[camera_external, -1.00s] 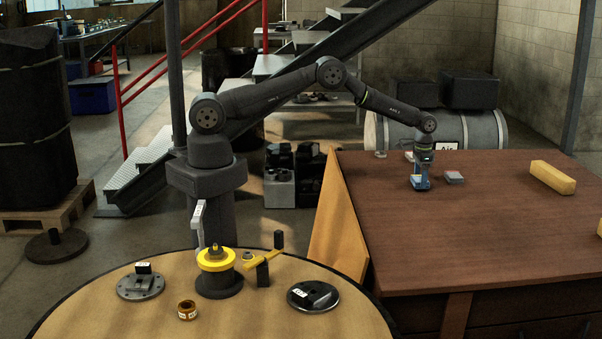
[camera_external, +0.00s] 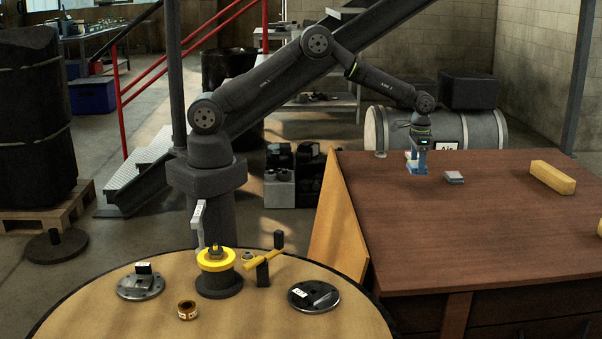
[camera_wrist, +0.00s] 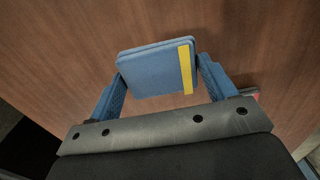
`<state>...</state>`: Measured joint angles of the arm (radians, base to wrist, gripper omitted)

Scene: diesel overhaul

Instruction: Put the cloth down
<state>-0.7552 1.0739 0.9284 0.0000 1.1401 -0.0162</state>
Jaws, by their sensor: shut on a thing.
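A blue folded cloth (camera_wrist: 155,68) with a yellow stripe near its right edge is between the two blue fingers of my gripper (camera_wrist: 160,80) in the wrist view. The gripper is shut on it. In the external view my gripper (camera_external: 418,168) is over the left back part of the brown workbench (camera_external: 480,230). It appears a little above the top; the exact gap is hard to tell. The cloth is not clearly distinguishable from the blue fingers there.
A small grey flat stack (camera_external: 454,177) lies on the bench just right of my gripper. A yellow block (camera_external: 552,177) lies farther right. A slanted wooden panel (camera_external: 340,220) stands at the bench's left edge. The middle of the bench is clear.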

